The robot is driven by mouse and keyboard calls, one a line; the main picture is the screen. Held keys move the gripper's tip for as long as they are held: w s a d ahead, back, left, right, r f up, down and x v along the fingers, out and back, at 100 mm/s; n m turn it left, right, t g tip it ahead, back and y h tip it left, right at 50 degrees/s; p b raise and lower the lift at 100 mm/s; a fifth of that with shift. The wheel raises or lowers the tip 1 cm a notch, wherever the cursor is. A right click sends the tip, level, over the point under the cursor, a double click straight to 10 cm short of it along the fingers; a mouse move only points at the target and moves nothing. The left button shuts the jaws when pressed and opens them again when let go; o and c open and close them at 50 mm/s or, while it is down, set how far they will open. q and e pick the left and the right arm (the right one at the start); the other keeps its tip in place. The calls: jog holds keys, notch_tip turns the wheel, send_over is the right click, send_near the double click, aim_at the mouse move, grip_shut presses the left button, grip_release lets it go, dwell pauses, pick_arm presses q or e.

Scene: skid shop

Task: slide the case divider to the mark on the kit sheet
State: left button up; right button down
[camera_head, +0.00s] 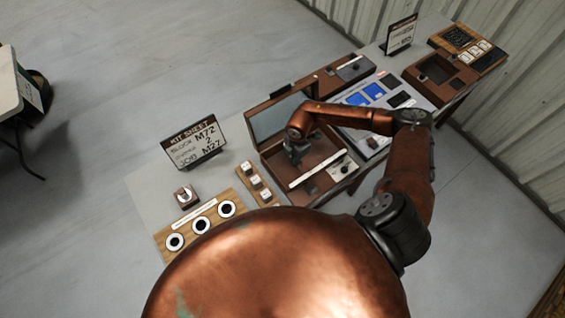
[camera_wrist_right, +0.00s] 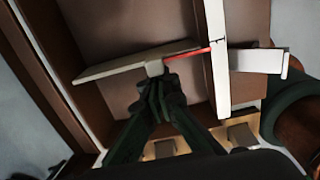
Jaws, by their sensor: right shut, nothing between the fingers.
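The open wooden case (camera_head: 269,165) stands in the middle of the bench, its lid raised at the back. The kit sheet (camera_head: 193,145) stands left of it and reads roughly "SLIDE M72", "2", "JOB M27"; the small print is hard to read. My right gripper (camera_head: 293,150) reaches down into the case. In the right wrist view its dark fingers (camera_wrist_right: 163,82) are shut and empty, at the small tab of the pale divider (camera_wrist_right: 118,64). Touching or just apart, I cannot tell. A red pointer runs from the divider to the white scale strip (camera_wrist_right: 218,75). The strip's marks are unreadable. My left gripper is out of view.
A wooden board with several round black-and-white pieces (camera_head: 201,225) and a small block (camera_head: 186,196) lie at left. A panel with blue screens (camera_head: 373,91) adjoins the case at right. Another sign (camera_head: 400,35) stands farther back. The bench's left end has free room.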

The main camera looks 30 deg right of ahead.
jog(key=shift+d, duration=0.25)
jog(key=shift+w+d, duration=0.15)
jog(key=shift+d, duration=1.5)
jog(key=shift+w+d+b, duration=0.1)
jog(key=shift+d+b, duration=0.2)
jog(key=shift+d, duration=1)
jog(key=shift+a, duration=0.45)
notch_tip(320, 180, up, 8)
jog(key=p, duration=0.6)
dwell(0.5)
